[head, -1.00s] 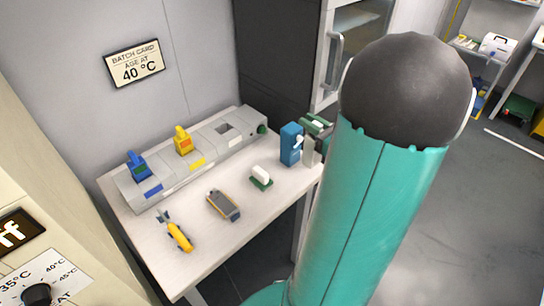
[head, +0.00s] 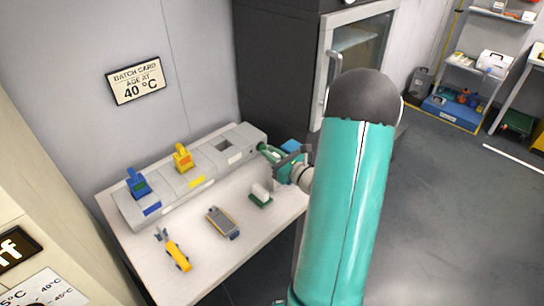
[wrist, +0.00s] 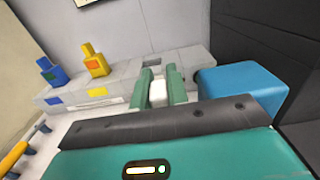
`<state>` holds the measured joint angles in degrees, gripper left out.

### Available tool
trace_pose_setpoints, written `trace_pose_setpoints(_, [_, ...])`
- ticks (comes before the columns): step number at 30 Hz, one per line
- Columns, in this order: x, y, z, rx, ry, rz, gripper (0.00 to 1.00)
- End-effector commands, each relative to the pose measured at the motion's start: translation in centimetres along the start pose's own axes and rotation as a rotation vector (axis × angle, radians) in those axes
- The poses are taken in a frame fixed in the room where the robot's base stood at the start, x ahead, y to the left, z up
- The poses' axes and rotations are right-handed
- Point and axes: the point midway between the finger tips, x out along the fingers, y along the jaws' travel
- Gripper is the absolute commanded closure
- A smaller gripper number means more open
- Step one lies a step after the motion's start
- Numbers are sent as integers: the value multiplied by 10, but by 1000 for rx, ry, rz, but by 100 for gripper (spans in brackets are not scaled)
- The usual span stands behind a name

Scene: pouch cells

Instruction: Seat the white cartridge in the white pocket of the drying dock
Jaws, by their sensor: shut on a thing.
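My gripper (wrist: 158,88) is shut on the white cartridge (wrist: 157,94), which shows as a white block between the green fingers in the wrist view. In the head view my gripper (head: 274,155) is at the right end of the grey drying dock (head: 165,190); the held cartridge cannot be made out there. An empty dark square pocket (head: 222,146) is open in the dock top, left of my gripper. A blue cartridge (head: 137,184) and a yellow cartridge (head: 183,158) stand upright in the dock's other pockets.
A blue box (wrist: 240,85) stands close to the right of my fingers. A white piece on a green base (head: 260,196), a grey-and-yellow device (head: 222,222) and a yellow tool (head: 177,255) lie on the table (head: 225,265). A dark cabinet (head: 275,70) stands behind.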

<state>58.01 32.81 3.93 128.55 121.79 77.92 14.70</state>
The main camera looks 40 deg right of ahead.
Motion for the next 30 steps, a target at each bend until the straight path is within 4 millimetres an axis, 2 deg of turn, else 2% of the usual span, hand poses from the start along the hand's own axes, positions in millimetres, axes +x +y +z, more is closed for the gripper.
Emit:
trace_pose_setpoints(3, [0,0,-8,-1,-1,0,100])
trace_pose_setpoints(14, [0,0,-12,-1,-1,0,100])
trace_pose_setpoints(15, [0,0,-12,-2,-1,0,76])
trace_pose_setpoints(17, [0,0,-12,-2,-1,0,64])
trace_pose_setpoints(18, [0,0,-12,-2,-1,0,62])
trace_pose_setpoints(28, [0,0,-8,-2,-1,0,62])
trace_pose_setpoints(30, [-7,0,-9,-1,1,-2,62])
